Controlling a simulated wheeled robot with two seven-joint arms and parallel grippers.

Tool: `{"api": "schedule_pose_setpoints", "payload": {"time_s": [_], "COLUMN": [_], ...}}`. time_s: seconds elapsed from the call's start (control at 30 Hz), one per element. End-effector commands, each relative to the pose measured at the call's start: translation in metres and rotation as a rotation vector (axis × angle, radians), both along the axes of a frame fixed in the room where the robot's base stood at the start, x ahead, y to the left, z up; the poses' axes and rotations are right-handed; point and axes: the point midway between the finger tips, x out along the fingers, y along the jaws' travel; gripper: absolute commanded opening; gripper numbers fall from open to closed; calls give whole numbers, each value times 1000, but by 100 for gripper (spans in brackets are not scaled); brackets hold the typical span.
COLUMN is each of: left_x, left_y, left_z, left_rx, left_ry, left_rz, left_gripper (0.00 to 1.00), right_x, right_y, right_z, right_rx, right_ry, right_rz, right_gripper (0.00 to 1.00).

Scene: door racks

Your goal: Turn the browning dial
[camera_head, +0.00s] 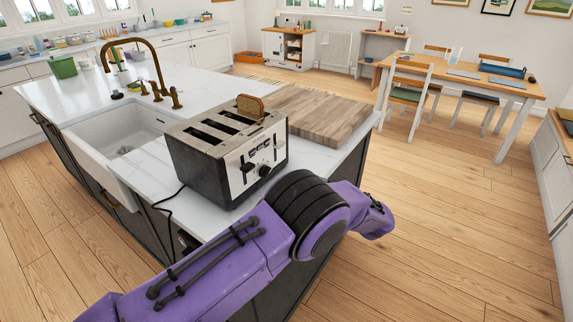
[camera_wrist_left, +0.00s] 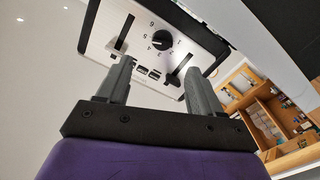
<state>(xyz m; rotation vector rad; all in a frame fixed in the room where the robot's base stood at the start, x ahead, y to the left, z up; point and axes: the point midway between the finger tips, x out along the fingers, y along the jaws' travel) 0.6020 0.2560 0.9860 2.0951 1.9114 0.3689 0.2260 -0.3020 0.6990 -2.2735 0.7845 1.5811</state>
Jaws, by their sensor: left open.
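The toaster (camera_head: 215,160) stands on the white island counter, with a slice of bread (camera_head: 250,106) sticking up from one slot. Its front panel carries a round black browning dial (camera_head: 265,170) between two levers. In the left wrist view the dial (camera_wrist_left: 162,41) shows close up with numbers around it. My left gripper (camera_wrist_left: 159,66) is open and empty; its two grey fingers point toward the front panel, below the dial in the picture and apparently short of it. My left arm crosses the front of the head view, and its gripper is hidden there. My right gripper is not in view.
A wooden cutting board (camera_head: 318,115) lies beside the toaster. A sink (camera_head: 120,135) with a brass faucet (camera_head: 150,62) is at the left. A black cord (camera_head: 170,199) runs from the toaster over the counter edge. The floor to the right is clear up to the dining table (camera_head: 465,75).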

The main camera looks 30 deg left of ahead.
Motion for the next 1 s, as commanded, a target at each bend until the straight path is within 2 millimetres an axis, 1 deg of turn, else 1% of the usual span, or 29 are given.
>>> {"api": "schedule_pose_setpoints", "payload": {"time_s": [0.07,0.17,0.4,0.53,0.6,0.7,0.9,0.97,1.0], "left_x": [-1,0,8,9,10,10,10,10,10], "left_y": [5,20,74,94,100,105,105,105,105], "left_z": [3,6,5,3,2,1,0,0,0], "left_rx": [0,0,-1,-1,-1,0,0,0,0], "left_ry": [1,0,1,0,-1,-1,-2,-2,-2], "left_rz": [0,1,1,1,0,0,0,0,0], "left_gripper": [66,66,66,66,66,66,66,46,33], "right_x": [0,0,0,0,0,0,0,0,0], "right_y": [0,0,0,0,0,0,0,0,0], "right_z": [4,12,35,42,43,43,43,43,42], "right_rx": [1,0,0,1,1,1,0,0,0], "right_ry": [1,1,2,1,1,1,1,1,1], "right_rz": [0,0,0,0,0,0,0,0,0], "right_gripper": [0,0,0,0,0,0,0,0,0]}}
